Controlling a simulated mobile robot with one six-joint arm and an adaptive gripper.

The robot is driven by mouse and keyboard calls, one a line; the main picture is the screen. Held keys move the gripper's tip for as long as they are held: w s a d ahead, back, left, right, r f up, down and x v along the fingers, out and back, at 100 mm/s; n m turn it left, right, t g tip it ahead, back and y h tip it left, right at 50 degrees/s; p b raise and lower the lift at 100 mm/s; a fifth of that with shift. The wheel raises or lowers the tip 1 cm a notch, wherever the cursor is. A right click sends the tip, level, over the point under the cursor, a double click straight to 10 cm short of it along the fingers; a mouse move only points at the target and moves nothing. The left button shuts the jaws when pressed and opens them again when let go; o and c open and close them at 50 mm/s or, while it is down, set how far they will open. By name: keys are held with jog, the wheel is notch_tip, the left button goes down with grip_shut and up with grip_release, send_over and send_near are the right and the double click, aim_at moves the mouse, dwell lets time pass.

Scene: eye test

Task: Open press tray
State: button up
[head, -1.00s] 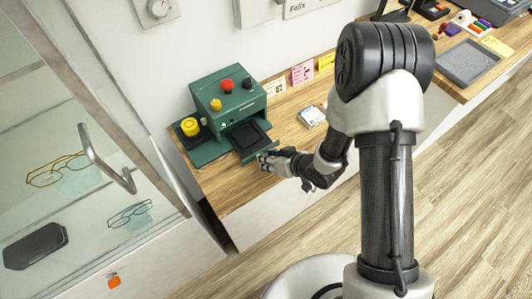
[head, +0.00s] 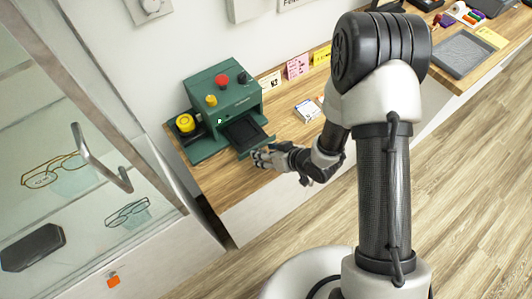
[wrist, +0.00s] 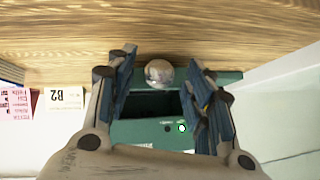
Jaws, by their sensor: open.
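The green press (head: 222,100) stands on the wooden counter with a red, a black and a yellow knob. Its dark tray (head: 245,132) sticks out of its front, on the side toward my gripper. My gripper (head: 257,159) is low in front of the tray. In the wrist view my gripper (wrist: 163,82) is open, with its blue-padded fingers on either side of a round grey knob (wrist: 159,72) at the tray's front edge. The dark tray recess (wrist: 148,104) shows behind it. I see no finger clearly touching the knob.
A yellow button (head: 185,123) stands on the press's left side. Small cards (head: 297,67) and a white box (head: 307,111) are on the counter to the right. A glass cabinet with a metal handle (head: 100,160) is at the left.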

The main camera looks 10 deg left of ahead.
jog(key=v, duration=1.1)
jog(key=shift+s+d+r, duration=0.15)
jog(key=shift+d+r, duration=0.1)
jog(key=shift+d, duration=0.05)
jog(key=w+d+r+m+t+h, duration=0.25)
jog(key=w+d+r+h, duration=0.35)
jog(key=d+r, duration=0.5)
jog(key=s+d+r+m+h, duration=0.3)
jog(key=s+d+r, duration=0.2)
jog(key=d+r, duration=0.3)
jog(key=s+r+m+g, duration=0.1)
jog(key=s+r, duration=0.2)
jog(key=s, duration=0.4)
jog(key=s+a+r+m+g, duration=0.1)
jog(key=s+r+m, duration=0.1)
jog(key=s, duration=0.6)
jog(key=shift+s+a+r+y, duration=0.2)
jog(key=shift+a+r+y, duration=0.15)
jog(key=shift+r, duration=0.4)
